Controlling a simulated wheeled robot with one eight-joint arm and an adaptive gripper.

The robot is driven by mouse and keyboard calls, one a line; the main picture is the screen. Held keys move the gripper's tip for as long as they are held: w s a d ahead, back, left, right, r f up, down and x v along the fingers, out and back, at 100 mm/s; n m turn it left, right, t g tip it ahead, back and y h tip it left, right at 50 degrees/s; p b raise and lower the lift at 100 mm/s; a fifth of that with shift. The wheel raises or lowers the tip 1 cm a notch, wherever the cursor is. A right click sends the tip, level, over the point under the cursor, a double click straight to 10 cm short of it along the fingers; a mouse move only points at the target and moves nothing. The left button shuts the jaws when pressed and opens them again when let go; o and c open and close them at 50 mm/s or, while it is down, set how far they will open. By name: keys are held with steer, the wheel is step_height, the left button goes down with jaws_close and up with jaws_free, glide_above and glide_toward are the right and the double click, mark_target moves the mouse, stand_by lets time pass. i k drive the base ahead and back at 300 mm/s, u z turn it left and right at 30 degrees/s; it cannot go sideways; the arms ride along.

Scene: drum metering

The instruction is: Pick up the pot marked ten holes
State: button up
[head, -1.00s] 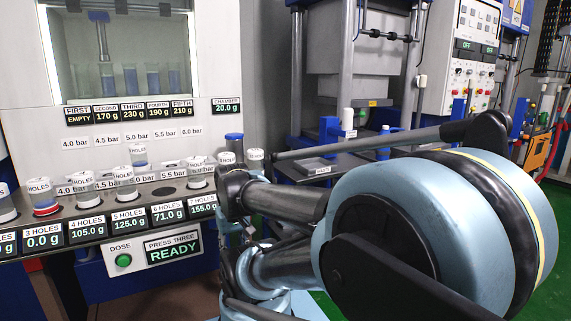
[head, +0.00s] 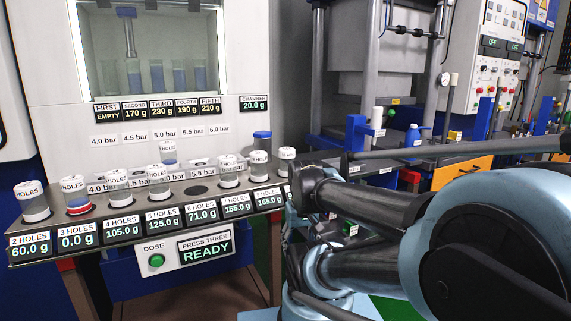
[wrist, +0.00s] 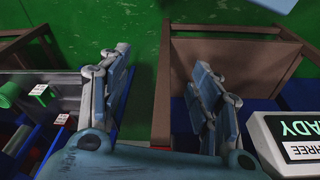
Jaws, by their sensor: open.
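The lids say HOLES, but the numbers are too small to read, so I cannot tell which pot is marked ten holes. The rightmost visible pot (head: 287,158) stands by my arm, which hides the bench beyond it. No pot shows there.
The READY panel (head: 205,247) and green dose button (head: 156,260) sit under the bench front. One bench socket (head: 196,190) is empty. A blue bottle (head: 413,136) stands on the press table at right.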

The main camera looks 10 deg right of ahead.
mark_target(287, 155)
steer(key=u, duration=0.45)
steer(key=k, duration=1.15)
steer(key=u, duration=0.5)
steer(key=i, duration=0.8)
